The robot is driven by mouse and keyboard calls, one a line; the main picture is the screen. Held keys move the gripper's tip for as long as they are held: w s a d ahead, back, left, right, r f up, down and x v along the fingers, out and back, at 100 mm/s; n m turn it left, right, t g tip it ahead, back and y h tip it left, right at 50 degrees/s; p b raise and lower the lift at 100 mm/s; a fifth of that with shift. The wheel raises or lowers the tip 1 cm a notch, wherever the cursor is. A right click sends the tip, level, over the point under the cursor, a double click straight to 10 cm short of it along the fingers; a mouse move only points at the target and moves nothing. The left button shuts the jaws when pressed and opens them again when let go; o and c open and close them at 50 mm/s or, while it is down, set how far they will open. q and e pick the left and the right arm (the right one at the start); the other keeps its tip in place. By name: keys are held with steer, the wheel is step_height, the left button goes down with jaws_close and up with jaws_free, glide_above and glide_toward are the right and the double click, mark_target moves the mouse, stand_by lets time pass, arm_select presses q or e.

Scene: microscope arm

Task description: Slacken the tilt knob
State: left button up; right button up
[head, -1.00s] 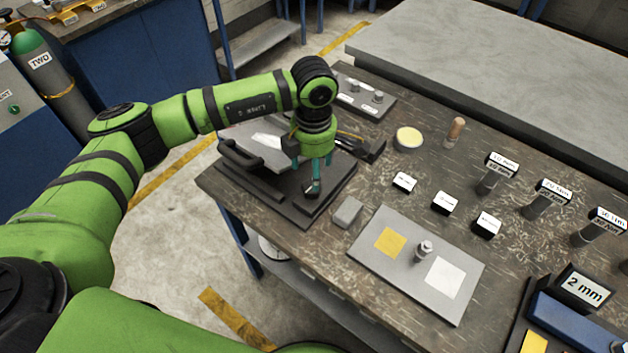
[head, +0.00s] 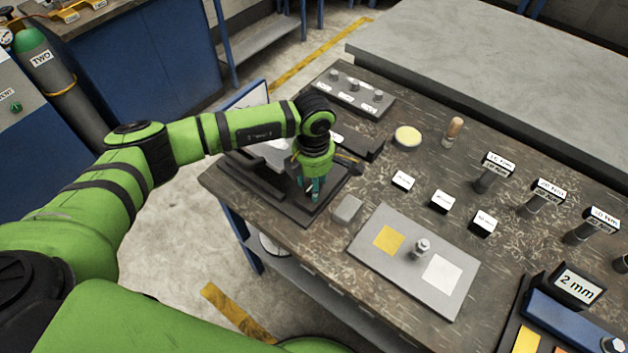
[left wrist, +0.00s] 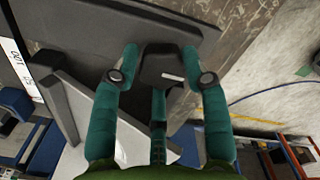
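The tilt knob (left wrist: 162,68) is a black, faceted knob with a small white mark, seen in the left wrist view. My left gripper (left wrist: 160,50) has its teal fingers spread, one on each side of the knob; I cannot tell whether they touch it. In the head view my left gripper (head: 311,190) points down over the dark microscope base (head: 297,212), and the knob is hidden behind the fingers and wrist. A slanted grey plate (left wrist: 84,110) stands beside the fingers in the left wrist view. My right gripper is not in view.
A small grey block (head: 347,209) lies close to the base. A grey plate (head: 385,273) with yellow and white squares lies nearer the front. A round yellow-topped dish (head: 408,137), white-topped blocks and labelled posts stand to the right. The table's left edge is near the base.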

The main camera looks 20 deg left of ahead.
arm_select(q)
steer(key=shift+d+n, duration=0.2)
steer(key=shift+n, duration=0.1)
steer(key=n+b, duration=0.2)
steer(key=shift+f+n, duration=0.1)
steer(key=shift+n, duration=0.3)
steer(key=n+b, duration=0.2)
steer(key=n, duration=0.2)
steer(key=shift+w+n, duration=0.1)
steer(key=shift+n, duration=0.2)
steer(key=n, duration=0.2)
steer(key=n+b, duration=0.1)
steer(key=n, duration=0.1)
steer(key=shift+a+r, duration=0.15)
steer(key=shift+r, duration=0.05)
steer(key=shift+c, duration=0.2)
steer(key=shift+w+a+r+n+b, duration=0.1)
steer(key=shift+n+b, duration=0.2)
steer(key=shift+n, duration=0.6)
steer(key=shift+w+a+n+b, duration=0.1)
steer(key=shift+n+b, duration=0.2)
steer(key=shift+n, duration=0.6)
steer(key=shift+r, duration=0.1)
steer(key=o, duration=1.1)
steer(key=shift+o, duration=0.2)
steer(key=shift+w+f, duration=0.1)
steer(key=shift+f, duration=0.1)
